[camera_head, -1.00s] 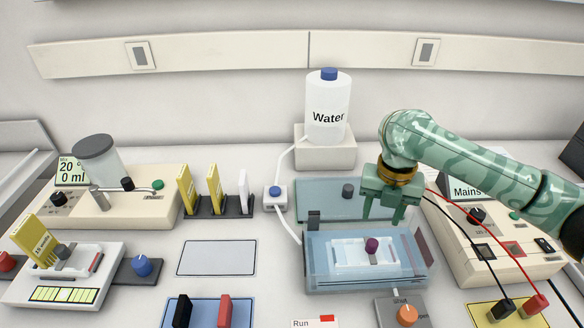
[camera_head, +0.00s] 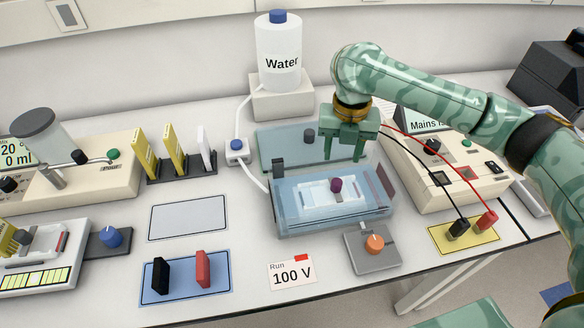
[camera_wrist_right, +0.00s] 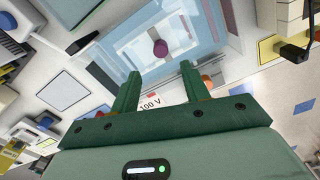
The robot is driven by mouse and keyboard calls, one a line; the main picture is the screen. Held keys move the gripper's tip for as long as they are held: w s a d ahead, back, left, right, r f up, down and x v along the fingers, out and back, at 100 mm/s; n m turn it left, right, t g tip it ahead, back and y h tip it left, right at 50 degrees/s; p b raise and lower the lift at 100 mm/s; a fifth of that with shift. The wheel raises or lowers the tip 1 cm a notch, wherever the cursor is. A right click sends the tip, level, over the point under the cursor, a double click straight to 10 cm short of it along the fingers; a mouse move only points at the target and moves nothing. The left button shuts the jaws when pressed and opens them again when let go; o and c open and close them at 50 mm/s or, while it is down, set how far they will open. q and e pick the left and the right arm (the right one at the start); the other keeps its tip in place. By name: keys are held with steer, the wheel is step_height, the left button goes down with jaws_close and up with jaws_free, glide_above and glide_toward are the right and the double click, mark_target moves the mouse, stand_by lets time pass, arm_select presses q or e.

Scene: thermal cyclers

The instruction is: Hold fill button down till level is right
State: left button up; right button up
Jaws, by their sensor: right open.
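A small white box with a blue button (camera_head: 236,144) sits on the tube between the water bottle (camera_head: 284,62) and the clear bluish gel tank (camera_head: 285,212). The bottle stands upright on a white block. Inside the tank is a white tray with a purple knob (camera_head: 336,185), which also shows in the right wrist view (camera_wrist_right: 160,47). The liquid level in the tank is hard to tell. My right gripper (camera_head: 343,159) is open and empty above the tank's back edge, right of the blue button and apart from it. Its fingers also show in the right wrist view (camera_wrist_right: 160,72). My left gripper is out of view.
A flat clear lid (camera_head: 280,150) with a dark knob lies behind the tank. A power supply (camera_head: 460,185) with black and red leads stands to the right. An orange knob (camera_head: 374,244) is in front. The bench between the blue button and white mat (camera_head: 188,216) is clear.

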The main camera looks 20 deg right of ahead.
steer(key=shift+c, duration=0.4)
jaws_close()
stand_by(1.5)
